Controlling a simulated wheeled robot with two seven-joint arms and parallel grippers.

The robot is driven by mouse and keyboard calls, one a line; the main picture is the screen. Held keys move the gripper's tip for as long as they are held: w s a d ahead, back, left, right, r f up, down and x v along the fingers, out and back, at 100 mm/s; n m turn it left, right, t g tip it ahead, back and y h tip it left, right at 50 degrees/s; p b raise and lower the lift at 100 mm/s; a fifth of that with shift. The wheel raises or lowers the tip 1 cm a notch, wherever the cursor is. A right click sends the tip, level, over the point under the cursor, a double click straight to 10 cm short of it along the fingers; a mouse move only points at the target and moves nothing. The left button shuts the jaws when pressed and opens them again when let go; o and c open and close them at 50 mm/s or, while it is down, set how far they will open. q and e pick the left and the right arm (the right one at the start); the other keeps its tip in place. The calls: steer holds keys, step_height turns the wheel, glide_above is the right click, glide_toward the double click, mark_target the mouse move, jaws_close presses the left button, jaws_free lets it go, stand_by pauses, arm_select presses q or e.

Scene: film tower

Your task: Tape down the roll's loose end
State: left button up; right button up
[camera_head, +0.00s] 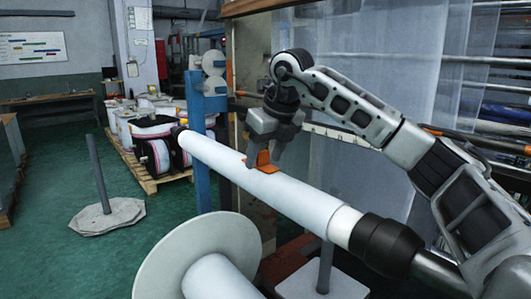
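The white roll (225,160) lies slantwise on a bar across the middle of the view, from upper left to lower right. An orange piece of tape (266,169) is on its upper side, near the middle. My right gripper (265,163) reaches down over this spot, its two fingers apart with orange between them. The fingertips are at or very near the roll's surface; I cannot tell whether they touch it. The roll's loose end cannot be made out. My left gripper is not in view.
A black collar (387,245) holds the roll's near end. A blue post (199,145) stands behind the roll. A white-flanged reel (160,265) is in front. A pallet (140,172) with several reels and a post on a grey base (107,215) stand left. Green floor is free between them.

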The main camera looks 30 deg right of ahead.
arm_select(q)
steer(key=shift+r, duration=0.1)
arm_select(e)
steer(key=shift+r, duration=0.15)
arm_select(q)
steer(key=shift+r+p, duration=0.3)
arm_select(e)
steer(key=v, duration=1.5)
steer(key=shift+s+r, duration=0.3)
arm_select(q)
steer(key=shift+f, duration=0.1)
